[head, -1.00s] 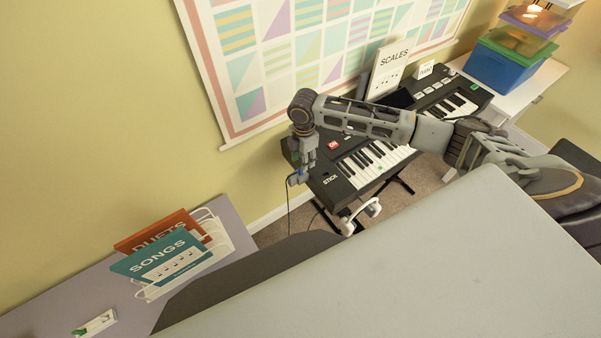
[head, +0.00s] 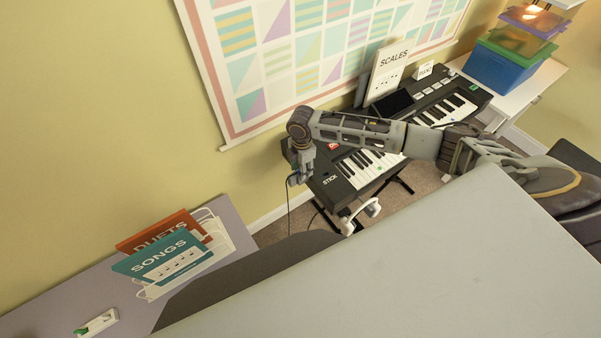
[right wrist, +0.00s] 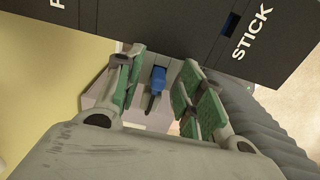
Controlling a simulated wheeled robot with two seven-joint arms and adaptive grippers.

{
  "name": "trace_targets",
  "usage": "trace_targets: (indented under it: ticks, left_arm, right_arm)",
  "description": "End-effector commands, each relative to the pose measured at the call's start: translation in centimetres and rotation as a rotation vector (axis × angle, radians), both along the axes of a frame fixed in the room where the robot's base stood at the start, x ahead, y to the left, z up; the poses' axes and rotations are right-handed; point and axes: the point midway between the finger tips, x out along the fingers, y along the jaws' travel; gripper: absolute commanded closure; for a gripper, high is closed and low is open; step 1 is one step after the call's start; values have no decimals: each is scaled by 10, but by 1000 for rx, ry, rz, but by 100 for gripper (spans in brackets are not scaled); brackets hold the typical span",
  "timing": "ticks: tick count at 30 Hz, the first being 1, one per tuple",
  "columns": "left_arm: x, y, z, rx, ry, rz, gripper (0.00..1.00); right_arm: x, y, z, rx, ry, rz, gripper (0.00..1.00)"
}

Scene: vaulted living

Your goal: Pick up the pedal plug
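The pedal plug (right wrist: 157,80) is blue with a dark cable running from it. In the right wrist view it sits between the green-padded fingers of my right gripper (right wrist: 158,93), with gaps on both sides. The plug is at the end of the black keyboard marked STICK, close to its panel; I cannot tell how far it is seated. In the head view my right gripper (head: 299,177) hangs at the keyboard's left end and mostly hides the plug. My left gripper is out of view.
The keyboard (head: 352,195) stands on a dark stand against the wall. A SCALES book (head: 390,66) and stacked coloured boxes (head: 503,62) are behind. A grey surface (head: 400,270) fills the foreground. A side table (head: 60,290) holds SONGS and DUETS books.

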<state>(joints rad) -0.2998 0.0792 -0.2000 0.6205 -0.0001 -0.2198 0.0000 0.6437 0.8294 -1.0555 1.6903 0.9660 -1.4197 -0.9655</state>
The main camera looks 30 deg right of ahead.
Motion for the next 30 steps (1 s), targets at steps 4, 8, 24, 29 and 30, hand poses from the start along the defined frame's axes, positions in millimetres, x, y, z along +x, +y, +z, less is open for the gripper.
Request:
trace_targets:
  ticks: [4,8,24,29,30]
  left_arm:
    - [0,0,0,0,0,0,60]
    - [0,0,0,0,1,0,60]
    - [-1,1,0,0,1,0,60]
    - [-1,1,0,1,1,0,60]
    - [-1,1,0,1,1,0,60]
  right_arm:
    - [0,0,-4,0,-1,0,62]
    - [0,0,-4,0,-1,1,62]
    - [0,0,-4,0,-1,0,96]
    - [0,0,-4,0,-1,0,100]
    - [0,0,-4,0,-1,0,100]
